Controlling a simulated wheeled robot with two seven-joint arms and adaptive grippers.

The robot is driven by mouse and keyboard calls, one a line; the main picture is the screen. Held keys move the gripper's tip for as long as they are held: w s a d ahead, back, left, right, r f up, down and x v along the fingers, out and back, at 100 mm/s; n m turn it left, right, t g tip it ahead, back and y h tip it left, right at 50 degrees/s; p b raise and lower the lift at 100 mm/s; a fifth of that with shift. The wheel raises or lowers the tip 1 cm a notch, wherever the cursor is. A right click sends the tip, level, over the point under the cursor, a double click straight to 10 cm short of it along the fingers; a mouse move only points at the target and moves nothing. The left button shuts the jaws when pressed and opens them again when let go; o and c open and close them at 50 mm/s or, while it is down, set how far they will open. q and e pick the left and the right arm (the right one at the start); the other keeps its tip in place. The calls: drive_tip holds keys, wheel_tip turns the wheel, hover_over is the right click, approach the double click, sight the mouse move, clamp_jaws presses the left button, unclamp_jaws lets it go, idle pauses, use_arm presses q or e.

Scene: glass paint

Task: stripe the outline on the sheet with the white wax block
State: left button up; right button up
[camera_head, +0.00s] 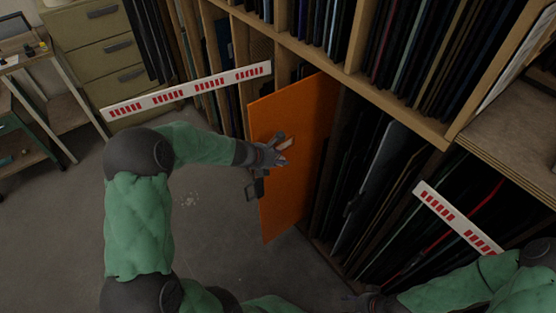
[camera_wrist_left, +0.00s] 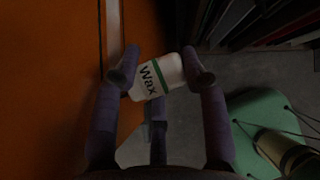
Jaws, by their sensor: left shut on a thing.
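The orange sheet (camera_head: 305,120) stands upright, partly out of the rack, and fills the left of the left wrist view (camera_wrist_left: 50,80). My left gripper (camera_head: 277,153) is at the sheet's face, near its left edge. In the left wrist view its fingers (camera_wrist_left: 162,70) are shut on the white wax block (camera_wrist_left: 155,78), which has a green band and the word "Wax". A pale band and a thin line beside it run down the sheet above the block (camera_wrist_left: 114,30); I cannot tell outline from wax mark. Block contact with the sheet is unclear. My right gripper (camera_head: 368,300) is dark and partly cut off at the bottom edge.
The wooden rack (camera_head: 400,115) holds many dark sheets behind and right of the orange one. White strips with red marks (camera_head: 190,90) cross the rack at left and right (camera_head: 458,218). Drawers (camera_head: 95,45) and a table frame stand at the far left. Grey floor is open below.

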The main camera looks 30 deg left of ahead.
use_arm(q)
drive_tip(key=shift+w+a, duration=0.2)
drive_tip(key=shift+a, duration=0.2)
drive_tip(key=shift+w+d+p, duration=0.4)
drive_tip(key=shift+w+d, duration=0.05)
drive_tip(key=shift+w, duration=0.7)
drive_tip(key=shift+w+d+p, duration=0.4)
drive_tip(key=shift+w+d, duration=0.05)
drive_tip(key=shift+w, duration=0.65)
drive_tip(key=shift+w+d+p, duration=0.4)
drive_tip(key=shift+w+d, duration=0.05)
drive_tip(key=shift+w, duration=0.7)
drive_tip(key=shift+s+a, duration=0.1)
drive_tip(key=shift+a, duration=0.05)
drive_tip(key=shift+s+a+b, duration=0.3)
drive_tip(key=shift+s+a, duration=0.1)
drive_tip(key=shift+s, duration=0.7)
drive_tip(key=shift+s+a+b, duration=0.3)
drive_tip(key=shift+s+a, duration=0.15)
drive_tip(key=shift+s, duration=0.7)
drive_tip(key=shift+s+a+b, duration=0.3)
drive_tip(key=shift+s+a, duration=0.1)
drive_tip(key=shift+s, duration=0.7)
drive_tip(key=shift+d, duration=0.1)
